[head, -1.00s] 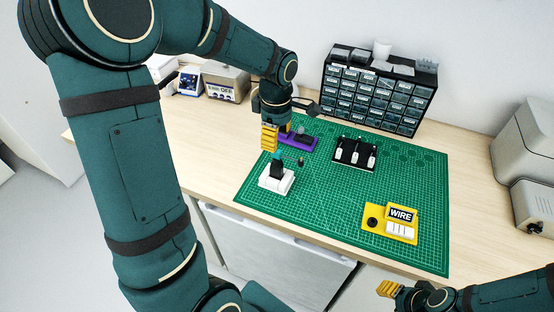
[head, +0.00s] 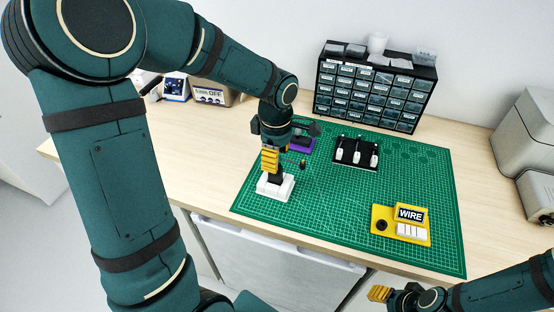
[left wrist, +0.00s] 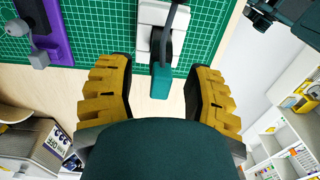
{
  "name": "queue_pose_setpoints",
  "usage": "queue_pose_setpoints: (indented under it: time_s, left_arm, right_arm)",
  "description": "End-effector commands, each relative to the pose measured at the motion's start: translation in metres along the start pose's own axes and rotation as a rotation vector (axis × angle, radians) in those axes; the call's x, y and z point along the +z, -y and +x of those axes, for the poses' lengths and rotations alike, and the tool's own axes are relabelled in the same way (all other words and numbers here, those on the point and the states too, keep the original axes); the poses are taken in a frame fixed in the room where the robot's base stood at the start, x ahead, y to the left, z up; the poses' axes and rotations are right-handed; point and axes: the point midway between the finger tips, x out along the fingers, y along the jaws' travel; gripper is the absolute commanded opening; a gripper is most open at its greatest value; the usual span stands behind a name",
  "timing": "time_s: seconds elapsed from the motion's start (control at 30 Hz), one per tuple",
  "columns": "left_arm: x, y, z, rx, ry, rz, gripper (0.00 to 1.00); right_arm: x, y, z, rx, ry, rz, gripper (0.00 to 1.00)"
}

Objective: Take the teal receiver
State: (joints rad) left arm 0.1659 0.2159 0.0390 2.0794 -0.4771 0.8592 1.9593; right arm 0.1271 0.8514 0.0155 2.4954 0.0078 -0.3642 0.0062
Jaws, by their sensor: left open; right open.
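The teal receiver (left wrist: 161,82) shows in the left wrist view as a small teal piece at the end of a dark stem, over a white base (left wrist: 150,12). In the head view the white base (head: 275,190) stands on the green mat, and the teal part is hidden behind my fingers. My left gripper (head: 269,161) is open just above the dark part on the base; in its wrist view the yellow fingers stand apart, one on each side of the teal piece, with gaps. My right gripper (head: 379,293) is open and empty off the bench's front edge.
A purple holder (head: 302,145) stands behind my left gripper. A black tray (head: 342,163) with white pieces and a yellow WIRE block (head: 384,213) are on the green mat (head: 330,205). A drawer cabinet (head: 372,118) stands at the back. The mat's middle is clear.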

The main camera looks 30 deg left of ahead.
Motion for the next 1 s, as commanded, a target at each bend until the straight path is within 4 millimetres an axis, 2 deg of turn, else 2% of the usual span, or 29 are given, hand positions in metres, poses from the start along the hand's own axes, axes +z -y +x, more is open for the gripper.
queue_pose_setpoints:
  time_s: [0.2, 0.23, 0.37, 0.77, 0.87, 1.0]
  left_arm:
    - [0.000, 0.000, -0.001, 0.001, 0.000, 0.001, 0.52]
    - [0.000, 0.000, -0.001, 0.000, 0.000, 0.001, 0.47]
    - [0.000, 0.000, -0.001, 0.000, 0.000, 0.001, 0.02]
    - [0.000, 0.000, -0.002, 0.000, 0.000, 0.001, 0.00]
    - [0.000, -0.001, -0.011, 0.004, 0.000, 0.001, 0.00]
    - [0.000, -0.001, -0.036, 0.006, 0.000, 0.001, 0.00]
  right_arm:
    - [0.000, 0.000, -0.001, 0.000, 0.000, 0.000, 0.47]
    - [0.000, 0.000, -0.001, 0.000, 0.000, 0.000, 0.47]
    - [0.000, 0.000, -0.001, 0.000, 0.000, 0.000, 0.47]
    - [0.000, 0.000, -0.001, 0.000, -0.001, 0.001, 0.47]
    - [-0.001, 0.001, -0.002, 0.000, -0.002, 0.001, 0.47]
    - [-0.003, 0.002, -0.006, 0.001, -0.005, 0.002, 0.47]
